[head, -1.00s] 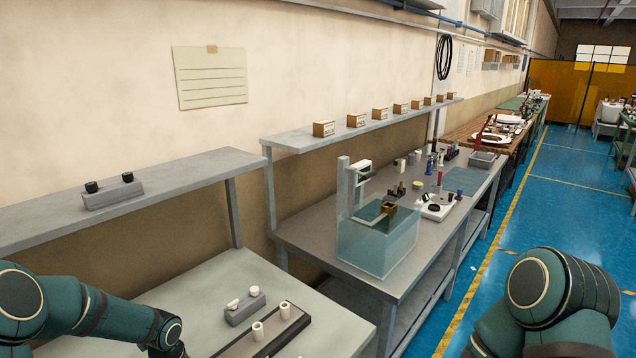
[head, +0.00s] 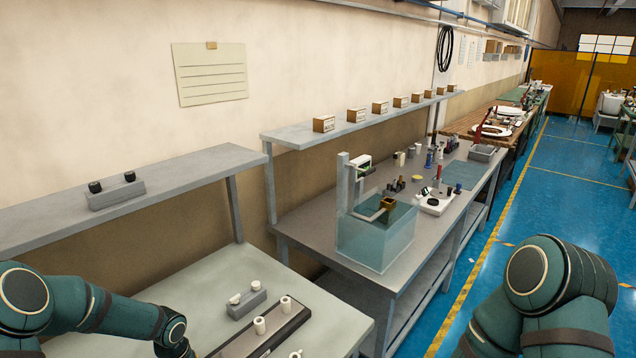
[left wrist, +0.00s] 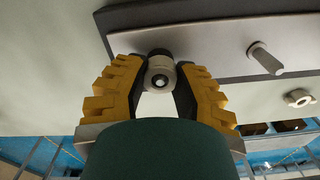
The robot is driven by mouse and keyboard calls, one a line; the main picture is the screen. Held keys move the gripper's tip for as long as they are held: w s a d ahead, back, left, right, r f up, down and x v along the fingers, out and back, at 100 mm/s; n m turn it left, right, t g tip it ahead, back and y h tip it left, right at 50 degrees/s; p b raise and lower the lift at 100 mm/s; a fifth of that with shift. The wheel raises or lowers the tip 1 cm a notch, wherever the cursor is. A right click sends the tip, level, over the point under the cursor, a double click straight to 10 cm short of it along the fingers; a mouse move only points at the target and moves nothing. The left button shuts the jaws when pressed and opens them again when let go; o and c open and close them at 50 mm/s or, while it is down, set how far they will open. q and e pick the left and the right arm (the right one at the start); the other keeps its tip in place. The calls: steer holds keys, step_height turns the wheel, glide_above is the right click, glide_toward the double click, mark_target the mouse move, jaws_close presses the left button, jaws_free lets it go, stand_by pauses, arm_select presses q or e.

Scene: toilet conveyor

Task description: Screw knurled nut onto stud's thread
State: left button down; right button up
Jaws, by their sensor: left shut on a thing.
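My left gripper (left wrist: 160,85) has yellow stepped fingers closed on a pale, round, nut-like piece (left wrist: 160,76). A shiny round end shows in its middle, and a dark round part lies just behind it. I cannot tell whether it sits on a stud's thread. In the left wrist view a pale stud (left wrist: 266,59) stands on the grey plate (left wrist: 205,50), to the right of the fingers. Another pale nut (left wrist: 299,98) lies off the plate's edge. In the head view, pale upright pieces (head: 260,325) stand on the dark-edged plate (head: 243,344).
A small grey block (head: 247,304) with pale pieces on it rests on the near table (head: 205,275) behind the plate. A shelf (head: 190,183) above carries a block with dark knobs (head: 116,192). A clear tank (head: 375,245) stands on the neighbouring bench.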

arm_select(q)
steer(key=shift+s+a, duration=0.1)
steer(key=shift+m+p, duration=0.85)
steer(key=shift+m, duration=0.95)
steer(key=shift+f+m, duration=0.1)
steer(key=shift+m, duration=0.6)
steer(key=c, duration=1.1)
jaws_free()
steer(key=shift+r, duration=0.2)
steer(key=shift+r, duration=1.4)
